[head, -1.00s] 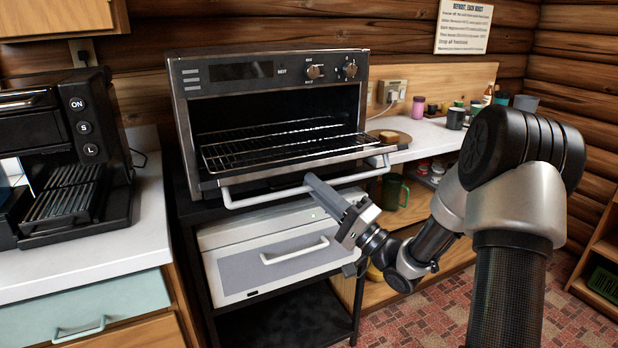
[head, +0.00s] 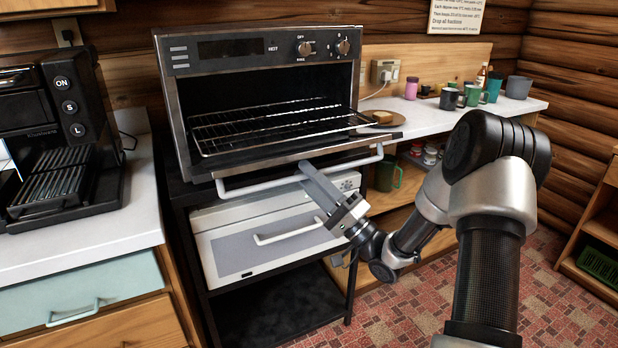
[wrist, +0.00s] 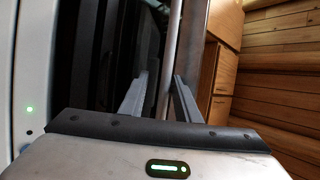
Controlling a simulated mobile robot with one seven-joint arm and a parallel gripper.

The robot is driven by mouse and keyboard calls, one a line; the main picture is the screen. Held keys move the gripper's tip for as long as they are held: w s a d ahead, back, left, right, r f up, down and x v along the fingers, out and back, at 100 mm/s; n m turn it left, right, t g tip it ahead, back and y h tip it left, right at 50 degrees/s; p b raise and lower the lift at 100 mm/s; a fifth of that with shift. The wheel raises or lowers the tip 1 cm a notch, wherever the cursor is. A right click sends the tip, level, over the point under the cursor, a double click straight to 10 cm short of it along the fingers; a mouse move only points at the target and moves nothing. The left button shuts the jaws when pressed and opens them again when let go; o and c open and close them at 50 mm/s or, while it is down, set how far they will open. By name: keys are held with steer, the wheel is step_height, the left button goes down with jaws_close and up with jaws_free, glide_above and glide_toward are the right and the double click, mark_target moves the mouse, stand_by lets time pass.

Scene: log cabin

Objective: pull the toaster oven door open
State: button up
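The toaster oven (head: 262,62) stands on a black rack, its front open and its wire rack showing inside. Its door (head: 265,163) is folded down, close to flat, seen nearly edge-on. The pale door handle (head: 245,188) runs along the door's front edge. My gripper (head: 308,168) reaches up to the handle from the lower right. In the wrist view my gripper's fingers (wrist: 161,77) stand apart, with the handle bar (wrist: 172,70) running between them. Gaps show beside the bar; I cannot tell whether either finger touches it.
A white appliance with a handle (head: 265,245) sits below the oven. A black coffee machine (head: 70,130) stands on the left counter. A board (head: 382,118) with a piece of food lies right of the oven. Mugs (head: 472,95) stand farther right. The patterned floor in front is clear.

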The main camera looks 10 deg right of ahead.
steer(key=shift+s, duration=0.15)
steer(key=shift+s+d, duration=0.15)
steer(key=shift+d, duration=0.1)
steer(key=p+v, duration=0.1)
steer(key=v, duration=1.5)
steer(key=shift+s+d+f, duration=0.15)
steer(key=shift+d+f, duration=0.05)
steer(key=shift+f, duration=0.15)
